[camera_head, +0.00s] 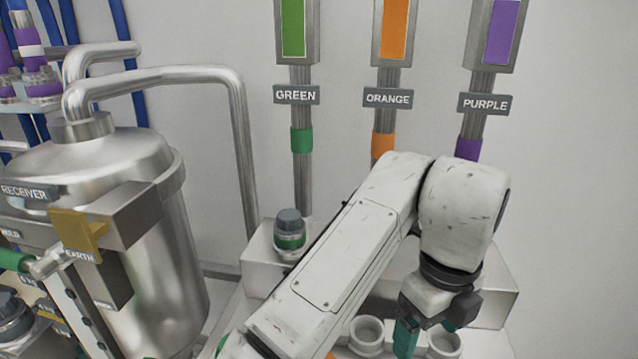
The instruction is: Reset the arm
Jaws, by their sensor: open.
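My white arm reaches from the bottom centre up to a bend at the right, then folds down. My gripper (424,328) hangs from it at the lower right, pointing down, with a teal fingertip showing on its left side. It is open, and I see nothing held between its fingers. It hangs over or in front of the pale round cups; one cup (367,335) is left of it and another (441,345) is just below it. I cannot tell whether it touches them.
A green-banded container (289,236) stands on a white ledge (262,262) left of my arm. A steel receiver tank (150,230) with pipes fills the left. Green (296,95), orange (388,98) and purple (485,103) labelled tubes run down the wall. The right side looks clear.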

